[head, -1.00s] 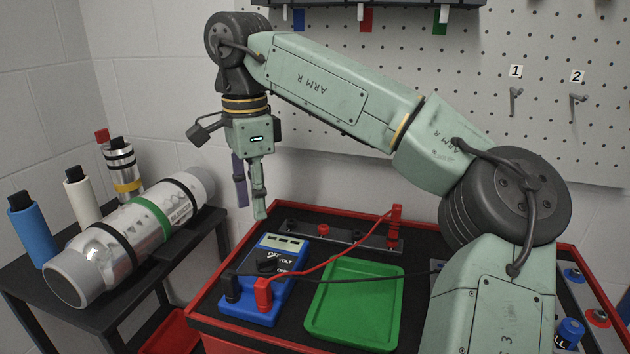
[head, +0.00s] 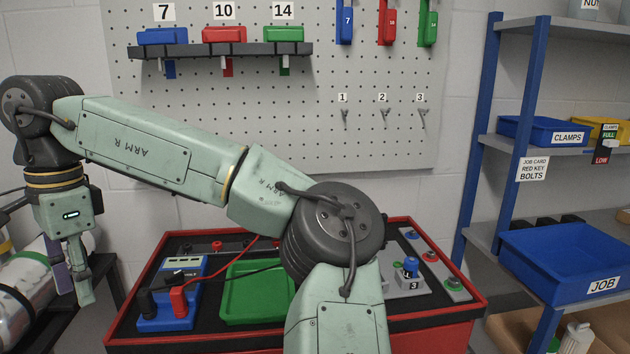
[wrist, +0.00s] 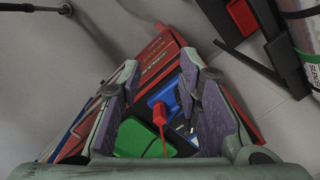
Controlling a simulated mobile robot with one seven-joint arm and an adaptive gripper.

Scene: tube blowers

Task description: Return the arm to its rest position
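My arm (head: 150,150) is pale green with black joints. It stretches from its shoulder over the cart out to the left, with the forearm roughly level and sloping up to the left. My gripper (head: 75,293) hangs downward at the far left, in front of the silver tube blower. Its two purple-padded fingers are apart. In the wrist view my gripper (wrist: 157,75) is open, with no object held between the fingers. The cart top shows below and beyond them.
The red-edged cart (head: 462,290) carries a blue multimeter (head: 165,318) with leads and a green tray (head: 240,315). A silver cylinder (head: 25,290) lies on the left stand. A pegboard (head: 270,120) is behind; a blue-framed shelf (head: 478,130) with bins is right.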

